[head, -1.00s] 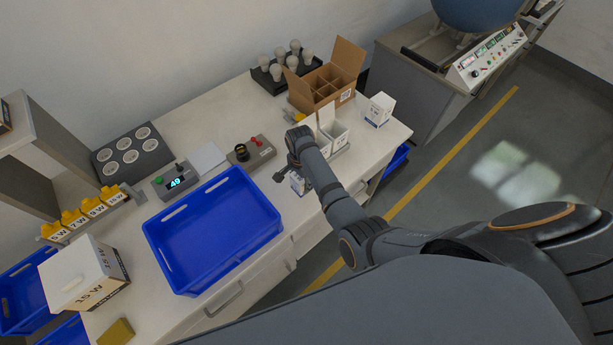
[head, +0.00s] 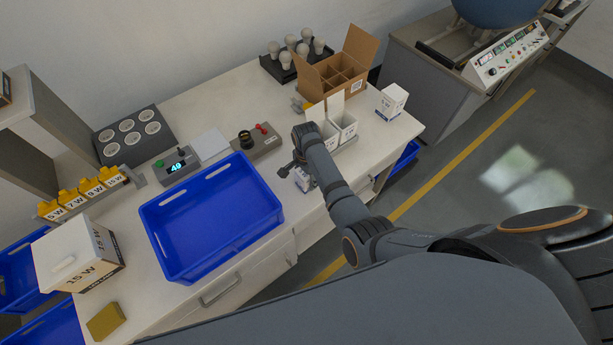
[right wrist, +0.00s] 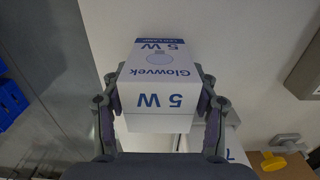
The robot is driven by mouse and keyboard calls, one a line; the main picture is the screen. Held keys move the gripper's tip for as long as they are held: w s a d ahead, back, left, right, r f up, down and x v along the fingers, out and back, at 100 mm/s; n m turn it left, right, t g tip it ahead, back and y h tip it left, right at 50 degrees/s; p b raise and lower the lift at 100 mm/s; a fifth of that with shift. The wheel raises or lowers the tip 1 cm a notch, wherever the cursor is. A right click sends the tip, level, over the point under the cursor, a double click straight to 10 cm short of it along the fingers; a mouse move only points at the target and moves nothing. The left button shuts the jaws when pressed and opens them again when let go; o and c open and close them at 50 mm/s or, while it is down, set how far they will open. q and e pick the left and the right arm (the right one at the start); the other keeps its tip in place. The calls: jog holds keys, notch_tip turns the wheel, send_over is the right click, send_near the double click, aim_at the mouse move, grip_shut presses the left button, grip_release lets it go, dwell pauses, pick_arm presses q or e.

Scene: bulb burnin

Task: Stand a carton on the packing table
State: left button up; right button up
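My right gripper (right wrist: 160,100) is shut on a white-and-blue Glowvek 5 W carton (right wrist: 155,75), with one finger on each side of it. In the head view the right gripper (head: 292,172) is at the packing table's (head: 175,112) front edge, and the carton (head: 302,180) is partly hidden by the arm. Whether its base touches the table I cannot tell. Another white carton (head: 391,102) stands on the table's right end. Open white cartons (head: 343,124) stand side by side in a grey holder, partly behind my arm. My left gripper is not in view.
An open brown divided box (head: 335,78) and a black tray of bulbs (head: 284,62) stand at the back. A blue tray (head: 210,222), a tester with a dial (head: 255,143) and a display unit (head: 177,168) occupy the middle. The front right corner has some bare tabletop.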

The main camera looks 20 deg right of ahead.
jog(key=shift+o, duration=0.9)
jog(key=shift+d, duration=0.15)
jog(key=shift+r, duration=0.2)
notch_tip(320, 180, up, 7)
jog(key=p, duration=0.7)
jog(key=shift+f, duration=0.1)
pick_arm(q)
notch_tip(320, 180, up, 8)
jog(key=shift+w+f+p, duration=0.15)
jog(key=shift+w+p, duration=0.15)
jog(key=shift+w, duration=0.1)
pick_arm(e)
jog(key=shift+r, duration=2.65)
